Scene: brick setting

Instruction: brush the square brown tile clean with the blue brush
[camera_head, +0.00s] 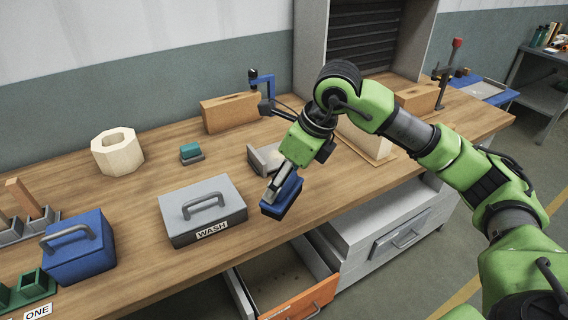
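My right gripper (272,192) reaches in from the right, pointing down, with its fingertips at a dark blue block (288,197) near the table's front edge. The block looks like the blue brush, but its bristles do not show. The fingers overlap its left side; whether they grip it is unclear. No square brown tile shows clearly. A flat light-brown board edge (386,160) shows under my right arm, partly hidden along with a pale block on it. My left gripper is out of view.
A grey WASH box (203,212) stands left of my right gripper, with a grey tray (258,160) behind it. A blue handled box (79,262), a pale hexagonal ring (125,160) and a teal block (190,150) stand farther left. An orange drawer (301,293) is open below.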

